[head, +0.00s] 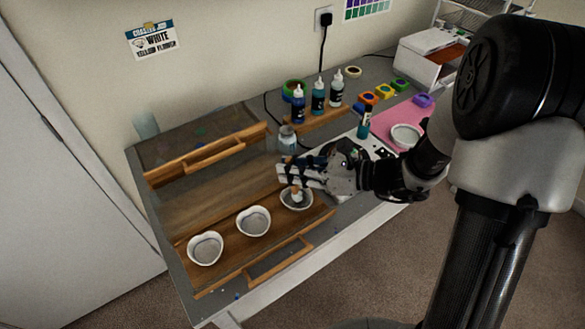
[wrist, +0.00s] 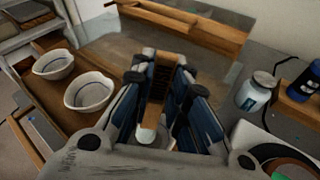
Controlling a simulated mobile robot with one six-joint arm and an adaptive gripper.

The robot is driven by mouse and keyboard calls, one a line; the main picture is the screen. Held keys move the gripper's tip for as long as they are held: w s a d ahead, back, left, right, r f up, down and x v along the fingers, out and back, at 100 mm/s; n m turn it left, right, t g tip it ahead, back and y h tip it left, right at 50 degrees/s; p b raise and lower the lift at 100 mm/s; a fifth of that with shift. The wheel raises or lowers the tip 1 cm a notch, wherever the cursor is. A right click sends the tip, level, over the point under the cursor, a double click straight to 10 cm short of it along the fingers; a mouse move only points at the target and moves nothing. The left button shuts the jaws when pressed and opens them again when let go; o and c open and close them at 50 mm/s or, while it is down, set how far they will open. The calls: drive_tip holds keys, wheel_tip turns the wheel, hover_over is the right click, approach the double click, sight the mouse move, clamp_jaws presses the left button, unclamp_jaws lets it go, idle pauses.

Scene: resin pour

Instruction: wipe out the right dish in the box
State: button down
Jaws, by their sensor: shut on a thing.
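Three white dishes stand in a row on the wooden floor of the box (head: 222,215): the left dish (head: 205,248), the middle dish (head: 253,221) and the right dish (head: 306,205). My gripper (head: 284,174) is over the right dish, shut on a tool with a tan wooden handle (wrist: 157,92) and a pale end (wrist: 147,134). In the head view the tool's pale lower part shows inside the right dish; I cannot tell whether it touches the bottom. In the wrist view my fingers hide most of that dish, while the other two dishes stand clear at left.
A glass jar (head: 287,139) stands close behind my gripper. Several bottles (head: 318,95) stand on a wooden rack at the back. A pink mat (head: 385,121) with a white bowl (head: 405,136) lies to the right. Raised wooden handles (head: 208,154) edge the box.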

drive_tip(key=shift+f+b, duration=0.45)
drive_tip(key=shift+f, duration=0.25)
idle(0.3)
